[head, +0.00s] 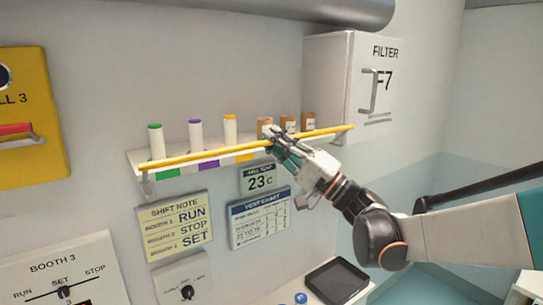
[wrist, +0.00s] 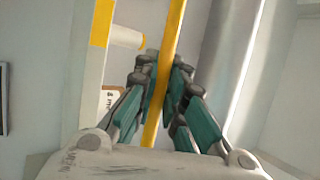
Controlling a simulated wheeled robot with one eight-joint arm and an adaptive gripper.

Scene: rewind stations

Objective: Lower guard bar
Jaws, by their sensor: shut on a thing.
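The yellow guard bar (head: 216,152) runs along the front of the white wall shelf (head: 139,155), a little above its front edge. My gripper (head: 278,145) is at the bar, right of its middle, in the head view. In the wrist view the bar (wrist: 171,50) passes between the fingers of my gripper (wrist: 162,85), which are shut on it. Behind the bar stand a green-capped tube (head: 156,142), a purple-capped tube (head: 195,133), a yellow-capped tube (head: 230,130) and brown bottles (head: 288,122). My fingers hide part of the bar and a bottle.
A white filter box (head: 340,75) with a handle is at the shelf's right end. Below the shelf are a 23 C display (head: 261,179), a shift note (head: 175,226) and a chart (head: 260,217). A black tray (head: 337,281) lies on the counter below.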

